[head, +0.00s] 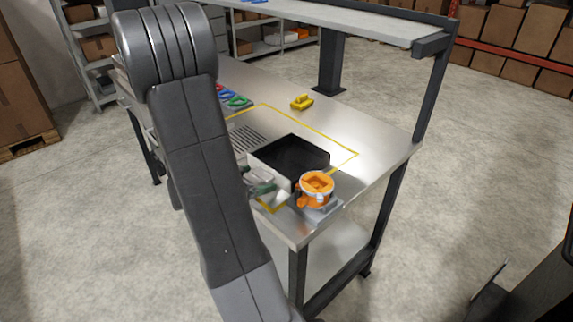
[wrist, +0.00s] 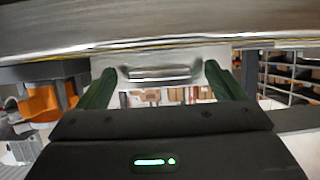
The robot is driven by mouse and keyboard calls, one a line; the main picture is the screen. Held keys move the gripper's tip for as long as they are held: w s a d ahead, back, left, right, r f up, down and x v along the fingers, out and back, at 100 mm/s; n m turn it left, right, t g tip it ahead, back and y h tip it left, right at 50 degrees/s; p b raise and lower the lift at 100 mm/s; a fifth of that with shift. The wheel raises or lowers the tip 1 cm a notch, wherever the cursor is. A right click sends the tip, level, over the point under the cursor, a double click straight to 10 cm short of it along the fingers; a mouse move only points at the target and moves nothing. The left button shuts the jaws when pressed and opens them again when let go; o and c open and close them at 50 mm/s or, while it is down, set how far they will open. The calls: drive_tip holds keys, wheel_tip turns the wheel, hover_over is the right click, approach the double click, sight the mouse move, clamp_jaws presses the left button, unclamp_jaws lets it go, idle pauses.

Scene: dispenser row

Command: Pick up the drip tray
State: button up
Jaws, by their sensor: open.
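The drip tray (head: 290,157) appears to be the box with a black top and pale front on the steel bench. Its pale front face with a metal handle (wrist: 160,73) also shows in the wrist view. My gripper (head: 265,187) is at the tray's front, partly hidden by my arm in the head view. In the wrist view its two green fingers (wrist: 159,88) are apart, one on each side of the handle. I cannot tell whether either finger touches it.
An orange round device (head: 316,188) on a grey base stands close right of the tray at the bench corner. A yellow object (head: 301,102) lies farther back. Red, blue and green items (head: 234,99) lie at the back left. A shelf (head: 350,20) overhangs the bench's back.

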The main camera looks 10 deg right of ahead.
drive_tip(key=shift+w+d+f, duration=0.2)
drive_tip(key=shift+w+d, duration=0.1)
drive_tip(key=shift+d, duration=0.1)
drive_tip(key=c, duration=1.8)
drive_tip(key=shift+o, duration=0.2)
drive_tip(key=shift+r, duration=0.1)
